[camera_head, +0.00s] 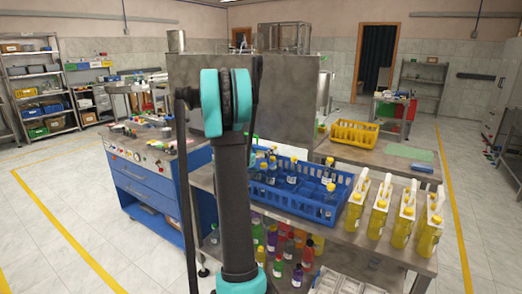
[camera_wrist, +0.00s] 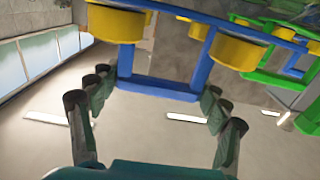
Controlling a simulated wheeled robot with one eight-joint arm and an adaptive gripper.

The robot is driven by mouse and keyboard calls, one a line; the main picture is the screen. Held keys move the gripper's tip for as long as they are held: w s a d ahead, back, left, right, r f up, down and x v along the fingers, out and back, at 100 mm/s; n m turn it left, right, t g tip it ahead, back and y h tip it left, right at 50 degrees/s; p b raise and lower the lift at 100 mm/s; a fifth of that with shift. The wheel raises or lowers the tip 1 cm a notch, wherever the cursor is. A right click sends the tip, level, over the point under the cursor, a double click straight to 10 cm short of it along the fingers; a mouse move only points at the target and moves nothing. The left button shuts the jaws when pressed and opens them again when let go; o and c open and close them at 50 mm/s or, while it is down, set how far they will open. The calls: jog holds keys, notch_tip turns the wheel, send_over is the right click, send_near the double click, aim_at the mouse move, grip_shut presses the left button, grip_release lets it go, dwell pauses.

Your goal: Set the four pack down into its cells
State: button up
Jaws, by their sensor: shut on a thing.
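My gripper (camera_wrist: 158,84) shows in the wrist view, its dark fingers on both sides of a blue frame. It is shut on this frame, which I take to be the four pack (camera_wrist: 160,89). Yellow round parts (camera_wrist: 117,23) sit on the frame near the top of the view. Whether the pack touches anything below is not visible. In the head view my arm hides the gripper and the pack. A blue crate (camera_head: 325,212) with cells and several bottles with yellow caps (camera_head: 292,170) stands on the metal table; its left part is hidden behind my arm.
Several yellow jugs (camera_head: 403,221) stand in a row right of the crate. A yellow crate (camera_head: 354,134) is on the bench behind. Coloured bottles (camera_head: 298,275) stand on the shelf below. A blue cabinet (camera_head: 150,190) stands at left. A green structure (camera_wrist: 275,62) shows in the wrist view.

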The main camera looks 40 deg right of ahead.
jog(key=shift+f, duration=0.4)
jog(key=o, duration=1.9)
jog(key=shift+f, duration=0.1)
jog(key=v, duration=1.2)
jog(key=shift+s, duration=0.1)
